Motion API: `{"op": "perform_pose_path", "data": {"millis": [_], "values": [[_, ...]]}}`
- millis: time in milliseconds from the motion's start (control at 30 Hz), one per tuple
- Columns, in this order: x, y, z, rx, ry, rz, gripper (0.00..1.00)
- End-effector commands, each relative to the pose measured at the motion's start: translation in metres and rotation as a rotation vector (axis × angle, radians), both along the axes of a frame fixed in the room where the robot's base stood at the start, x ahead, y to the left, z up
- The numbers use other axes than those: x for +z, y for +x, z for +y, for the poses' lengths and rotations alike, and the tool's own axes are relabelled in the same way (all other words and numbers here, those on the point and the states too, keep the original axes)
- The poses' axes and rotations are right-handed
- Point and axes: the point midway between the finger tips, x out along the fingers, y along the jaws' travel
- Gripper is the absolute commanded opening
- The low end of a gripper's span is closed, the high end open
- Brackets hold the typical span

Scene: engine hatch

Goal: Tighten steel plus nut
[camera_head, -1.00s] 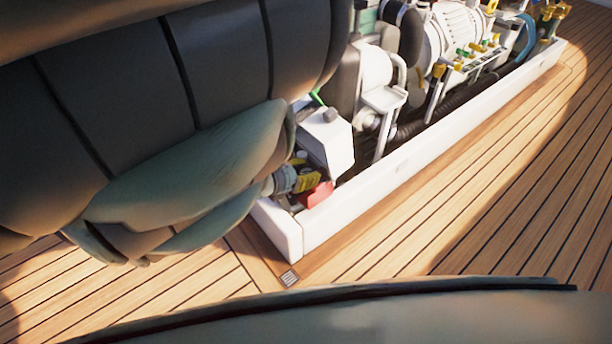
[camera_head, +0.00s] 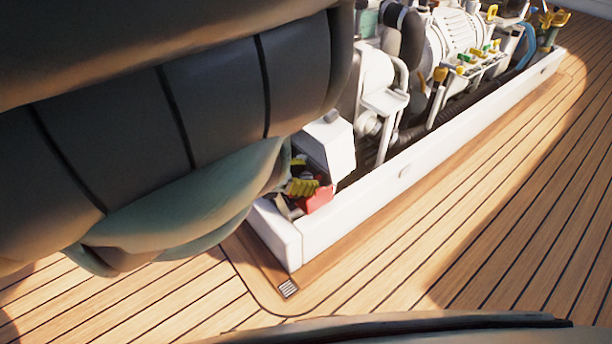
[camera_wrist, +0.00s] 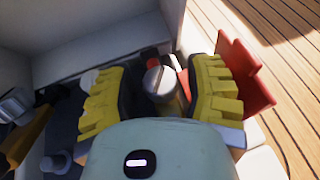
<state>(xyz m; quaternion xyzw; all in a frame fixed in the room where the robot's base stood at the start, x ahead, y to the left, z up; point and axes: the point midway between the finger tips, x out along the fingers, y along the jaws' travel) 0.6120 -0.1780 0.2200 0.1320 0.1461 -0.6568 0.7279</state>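In the wrist view, a round silver steel piece (camera_wrist: 160,82) with a slot-like mark across its top stands between my gripper's fingers; it looks like the steel nut, though I cannot tell for certain. My gripper (camera_wrist: 160,72) has yellow ribbed fingers with dark inner pads, one on each side of this piece. The fingers are apart, and narrow dark gaps seem to separate the pads from it. In the head view my gripper (camera_head: 302,187) shows only as yellow fingers low in the hatch corner. The nut is hidden there.
A red flap-like part (camera_wrist: 242,75) stands close right of the right finger; it also shows in the head view (camera_head: 318,200). A white box (camera_head: 326,146) stands just behind. The white hatch wall (camera_head: 345,220) borders the corner. Machinery (camera_head: 450,45) fills the hatch beyond; the wooden deck is clear.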

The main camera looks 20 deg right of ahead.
Motion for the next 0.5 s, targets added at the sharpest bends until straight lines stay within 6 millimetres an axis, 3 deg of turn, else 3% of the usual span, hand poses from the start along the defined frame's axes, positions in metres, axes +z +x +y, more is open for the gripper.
{"op": "perform_pose_path", "data": {"millis": [100,500], "values": [[0.0004,0.0001,-0.0003,0.000,-0.001,0.000,0.62],[0.0031,-0.0001,0.0059,0.002,-0.003,0.002,0.62]]}}
